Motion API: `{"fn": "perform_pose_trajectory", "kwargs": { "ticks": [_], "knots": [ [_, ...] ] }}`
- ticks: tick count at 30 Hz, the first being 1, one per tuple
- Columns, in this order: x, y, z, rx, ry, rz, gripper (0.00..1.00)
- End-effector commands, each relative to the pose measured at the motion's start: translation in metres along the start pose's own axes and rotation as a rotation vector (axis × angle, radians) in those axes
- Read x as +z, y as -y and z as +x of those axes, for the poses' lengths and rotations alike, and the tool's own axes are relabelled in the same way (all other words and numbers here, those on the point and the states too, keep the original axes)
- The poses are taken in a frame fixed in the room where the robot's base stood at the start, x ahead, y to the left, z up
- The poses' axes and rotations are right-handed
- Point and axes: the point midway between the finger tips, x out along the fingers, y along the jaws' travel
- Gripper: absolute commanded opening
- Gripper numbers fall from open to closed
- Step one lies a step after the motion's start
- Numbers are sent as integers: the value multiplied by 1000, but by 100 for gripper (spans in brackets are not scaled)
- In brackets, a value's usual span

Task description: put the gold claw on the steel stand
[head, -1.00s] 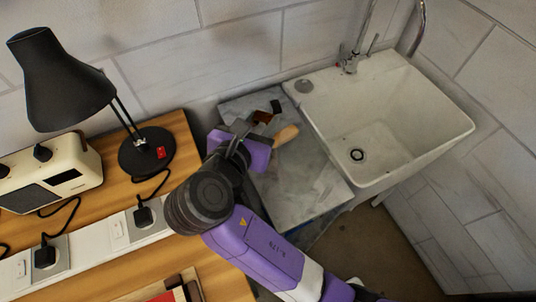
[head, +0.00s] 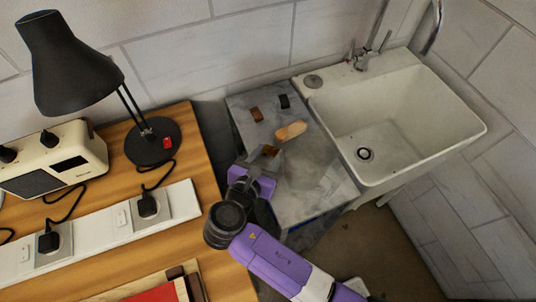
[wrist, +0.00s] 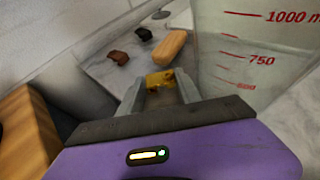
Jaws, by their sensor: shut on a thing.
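My gripper (head: 262,159) is shut on a small gold piece, which I take to be the gold claw (wrist: 160,80). In the wrist view it sits between the fingertips, with dark patches on it. In the head view the gripper is over the left side of the grey marbled slab, and the claw is mostly hidden by the fingers. I cannot make out a steel stand in either view.
A clear measuring vessel with red marks (wrist: 255,55) is close right of the fingers. A wooden piece (head: 291,131), a brown block (head: 257,115) and a black block (head: 285,101) lie on the slab (head: 300,205). A sink (head: 410,125) is right, a lamp (head: 70,65) left.

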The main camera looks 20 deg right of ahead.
Motion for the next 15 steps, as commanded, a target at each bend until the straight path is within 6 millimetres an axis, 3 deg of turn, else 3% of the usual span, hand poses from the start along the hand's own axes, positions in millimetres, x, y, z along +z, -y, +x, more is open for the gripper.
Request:
{"fn": "perform_pose_trajectory", "kwargs": {
  "ticks": [12, 13, 15],
  "knots": [
    [-6, 0, 2, 0, 1, -1, 0],
    [-6, 0, 3, 0, 1, 0, 43],
    [-6, 0, 2, 0, 1, 0, 50]
  ]
}}
